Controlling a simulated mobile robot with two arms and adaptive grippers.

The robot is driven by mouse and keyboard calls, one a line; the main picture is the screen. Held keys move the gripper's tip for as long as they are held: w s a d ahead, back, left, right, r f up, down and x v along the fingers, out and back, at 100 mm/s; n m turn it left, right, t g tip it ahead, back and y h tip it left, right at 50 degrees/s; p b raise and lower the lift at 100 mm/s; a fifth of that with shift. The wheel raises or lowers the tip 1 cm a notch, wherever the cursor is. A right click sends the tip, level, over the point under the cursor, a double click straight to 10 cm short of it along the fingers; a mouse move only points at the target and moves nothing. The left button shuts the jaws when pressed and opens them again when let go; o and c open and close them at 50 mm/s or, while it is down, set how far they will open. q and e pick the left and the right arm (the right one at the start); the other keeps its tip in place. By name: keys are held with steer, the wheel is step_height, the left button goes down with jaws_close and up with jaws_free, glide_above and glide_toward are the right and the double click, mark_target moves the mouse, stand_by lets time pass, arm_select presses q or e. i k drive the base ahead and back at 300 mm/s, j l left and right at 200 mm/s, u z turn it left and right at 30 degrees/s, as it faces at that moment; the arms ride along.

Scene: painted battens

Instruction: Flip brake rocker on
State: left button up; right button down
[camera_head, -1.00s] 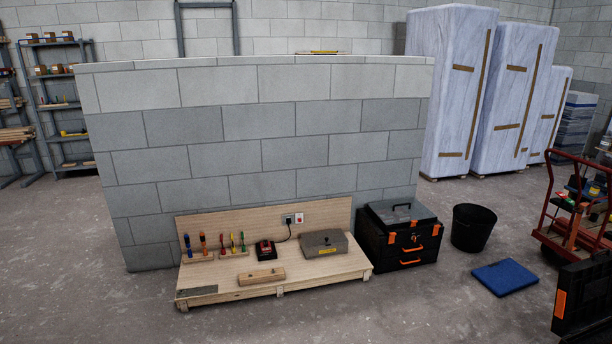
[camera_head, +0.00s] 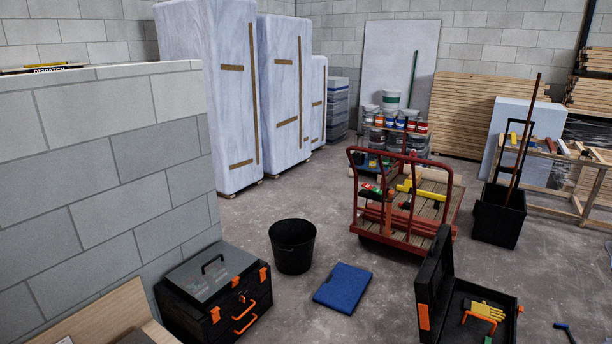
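I cannot make out a brake rocker in the head view. A red-framed trolley (camera_head: 405,205) with a wooden deck stands right of centre. It carries yellow, red and green items too small to tell apart. Neither of my grippers shows.
A black bucket (camera_head: 292,246), a blue pad (camera_head: 343,288) and a black toolbox (camera_head: 215,295) with orange latches lie in front. An open black case (camera_head: 480,308) sits at front right. A block wall (camera_head: 100,170) closes the left. Grey floor is clear between the bucket and the trolley.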

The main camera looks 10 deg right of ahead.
mark_target(365, 186)
steer(key=i+l, duration=0.15)
steer(key=i, duration=0.45)
steer(key=i+l, duration=0.2)
steer(key=i, duration=0.4)
steer(key=i+l, duration=0.15)
steer(key=i, duration=0.45)
steer(key=i+l+u, duration=0.7)
steer(key=i+l, duration=0.1)
steer(key=i, duration=0.1)
